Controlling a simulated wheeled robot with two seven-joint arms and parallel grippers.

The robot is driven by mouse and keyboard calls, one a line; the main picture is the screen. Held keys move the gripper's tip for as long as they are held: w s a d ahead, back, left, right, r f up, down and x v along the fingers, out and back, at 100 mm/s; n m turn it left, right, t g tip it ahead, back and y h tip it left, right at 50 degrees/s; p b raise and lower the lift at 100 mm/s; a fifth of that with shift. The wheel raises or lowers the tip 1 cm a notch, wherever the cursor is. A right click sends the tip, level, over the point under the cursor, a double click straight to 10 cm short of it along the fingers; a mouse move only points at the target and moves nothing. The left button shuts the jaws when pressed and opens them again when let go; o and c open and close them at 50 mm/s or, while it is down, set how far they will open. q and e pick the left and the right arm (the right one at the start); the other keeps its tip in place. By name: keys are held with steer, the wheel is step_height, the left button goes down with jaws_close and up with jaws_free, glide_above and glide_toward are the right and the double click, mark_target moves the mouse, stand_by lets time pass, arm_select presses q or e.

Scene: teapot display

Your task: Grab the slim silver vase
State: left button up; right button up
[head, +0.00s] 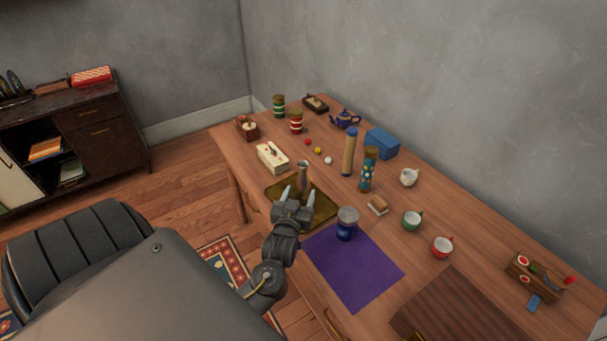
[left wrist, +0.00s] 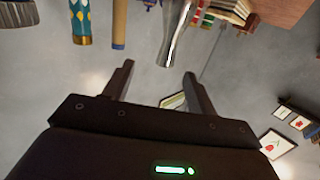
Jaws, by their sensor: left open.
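The slim silver vase (head: 303,172) stands upright on the far part of a dark gold tray or mat (head: 325,208). My left gripper (head: 298,193) is open and empty, on the near side of the vase with its fingers pointing towards it. In the left wrist view, which looks upside down, the vase (left wrist: 176,35) hangs from the top edge just beyond the open fingers (left wrist: 158,70). The vase is apart from the fingers there, nearer the right finger. Its base is out of that view. My right gripper is not in view.
A blue jar with a grey lid (head: 347,224) stands right of my gripper by a purple cloth (head: 355,272). A cream box (head: 272,157) lies behind left of the vase. A tan cylinder (head: 349,155) and a teal patterned cylinder (head: 368,172) stand to its right.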

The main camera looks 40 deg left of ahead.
mark_target(302, 169)
arm_select(q)
steer(key=shift+y, duration=0.4)
steer(key=x, duration=0.4)
steer(key=r+p+x, duration=0.1)
steer(key=x, duration=0.1)
steer(key=shift+a+r, duration=0.1)
steer(key=shift+a, duration=0.25)
steer(key=shift+w+a+r+p, duration=0.2)
steer(key=shift+r+p, duration=0.05)
steer(key=shift+p, duration=0.05)
steer(key=p+x, duration=0.1)
steer(key=x, duration=0.2)
steer(key=shift+w+a+r, duration=0.15)
steer(key=shift+w+a, duration=0.1)
steer(key=shift+a, duration=0.1)
steer(key=shift+w+a, duration=0.2)
steer(key=shift+w, duration=0.2)
jaws_close()
